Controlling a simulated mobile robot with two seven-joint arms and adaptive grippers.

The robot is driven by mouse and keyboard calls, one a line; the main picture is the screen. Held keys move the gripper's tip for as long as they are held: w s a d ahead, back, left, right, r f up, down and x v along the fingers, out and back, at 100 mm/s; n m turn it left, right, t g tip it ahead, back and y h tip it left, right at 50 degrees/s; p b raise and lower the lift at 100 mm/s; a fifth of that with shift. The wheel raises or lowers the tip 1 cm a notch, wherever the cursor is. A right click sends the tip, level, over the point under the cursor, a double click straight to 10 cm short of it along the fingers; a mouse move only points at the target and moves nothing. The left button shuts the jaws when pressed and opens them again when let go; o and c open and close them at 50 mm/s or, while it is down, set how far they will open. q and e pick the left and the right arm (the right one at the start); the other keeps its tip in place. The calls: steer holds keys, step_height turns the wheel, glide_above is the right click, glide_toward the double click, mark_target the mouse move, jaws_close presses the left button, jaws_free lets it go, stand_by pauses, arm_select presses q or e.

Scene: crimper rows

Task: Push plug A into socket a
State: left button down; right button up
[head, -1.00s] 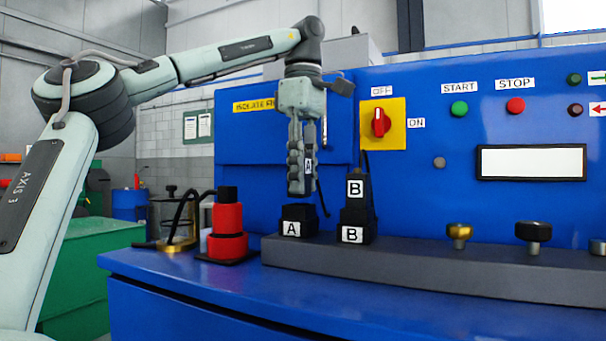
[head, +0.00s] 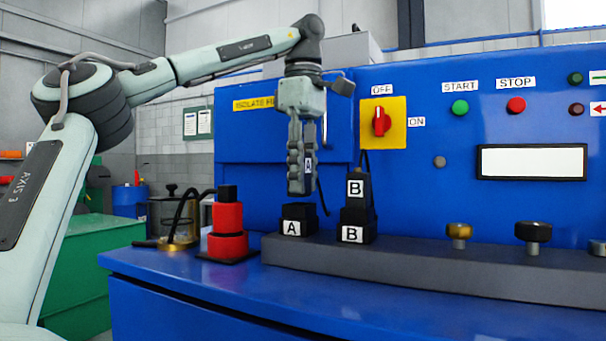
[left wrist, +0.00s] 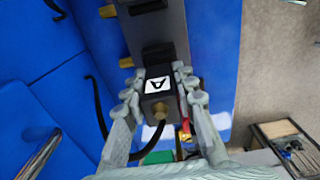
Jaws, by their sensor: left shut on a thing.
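Plug A (head: 309,164) is a black block with a white A label, held upright between the fingers of my left gripper (head: 301,188). Socket a (head: 298,213) is a black block with a white A label on the grey rail, just below the fingertips. A visible gap separates the fingertips from the socket. In the left wrist view, the fingers (left wrist: 162,84) are shut on both sides of plug A (left wrist: 153,101), its cable trailing back. A dark block (left wrist: 156,52) on the rail lies just beyond it. The plug's lower end is hidden by the fingers in the head view. My right gripper is not in view.
Plug B (head: 356,187) stands in the black socket marked B (head: 354,235), close to the right of socket a. A red and black stacked part (head: 228,228) stands left of the grey rail (head: 420,262). A blue panel with a yellow switch plate (head: 396,138) rises behind.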

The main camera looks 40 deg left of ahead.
arm_select(q)
steer(key=shift+f+b, duration=0.5)
steer(key=shift+f, duration=0.45)
steer(key=c, duration=1.1)
jaws_free()
steer(key=shift+c, duration=0.2)
steer(key=shift+r, duration=0.1)
